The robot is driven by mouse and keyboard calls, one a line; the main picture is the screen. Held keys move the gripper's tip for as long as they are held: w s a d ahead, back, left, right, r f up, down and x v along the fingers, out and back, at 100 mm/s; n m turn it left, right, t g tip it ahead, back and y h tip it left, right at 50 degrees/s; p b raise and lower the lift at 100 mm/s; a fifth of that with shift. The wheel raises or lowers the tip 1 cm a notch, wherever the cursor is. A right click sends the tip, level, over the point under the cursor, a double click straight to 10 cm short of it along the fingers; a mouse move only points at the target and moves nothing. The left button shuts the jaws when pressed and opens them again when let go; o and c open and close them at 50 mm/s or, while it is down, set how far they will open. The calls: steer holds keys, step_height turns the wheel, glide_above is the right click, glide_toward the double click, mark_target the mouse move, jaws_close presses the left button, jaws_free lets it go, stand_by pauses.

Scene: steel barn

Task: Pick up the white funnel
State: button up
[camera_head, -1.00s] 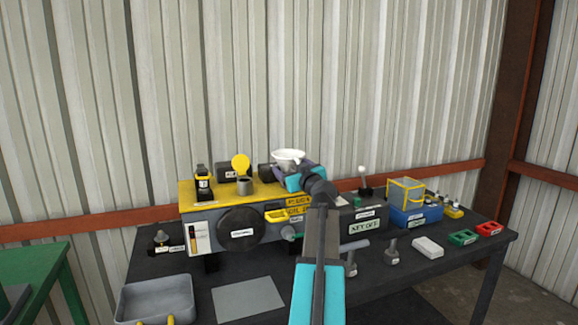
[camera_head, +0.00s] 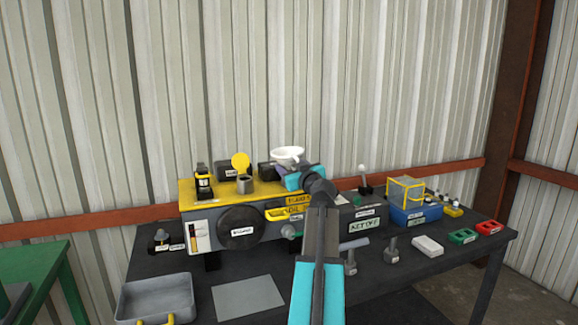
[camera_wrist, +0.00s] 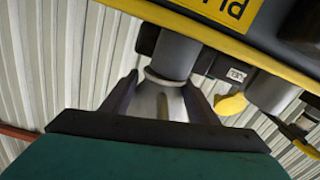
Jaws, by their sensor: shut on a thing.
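The white funnel (camera_head: 288,153) is upright above the back edge of the yellow-topped machine (camera_head: 222,191), its wide mouth upward. My gripper (camera_head: 294,168) is shut on it from the front, below the wide rim. In the wrist view, the pale funnel (camera_wrist: 160,99) sits between the two dark fingers of my gripper (camera_wrist: 158,102). A dark cylinder (camera_wrist: 174,54) lies directly beyond the funnel there; I cannot tell whether they touch. My gripper hides the lower part of the funnel in the head view.
A yellow round lid (camera_head: 240,162) stands upright on the machine, left of the funnel. A grey cup (camera_head: 244,185) and a black-and-yellow device (camera_head: 203,184) are also there. A blue box with a yellow-framed case (camera_head: 405,191) stands right. A grey tray (camera_head: 155,299) lies front left.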

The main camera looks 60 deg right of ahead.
mark_target(292, 156)
steer(key=shift+s+d+r, duration=0.15)
steer(key=shift+r, duration=0.05)
steer(key=shift+r+b, duration=0.35)
steer(key=shift+r, duration=0.6)
steer(key=shift+d+r, duration=0.1)
steer(key=shift+r, duration=0.2)
steer(key=c, duration=0.3)
steer(key=shift+s+r, duration=0.1)
steer(key=shift+r, duration=0.2)
steer(key=r+b+v, duration=0.1)
steer(key=b+v, duration=0.2)
steer(key=v, duration=1.3)
steer(key=shift+s+d+r+b, duration=0.3)
steer(key=shift+d+b, duration=0.1)
steer(key=shift+d, duration=0.05)
steer(key=shift+r, duration=0.1)
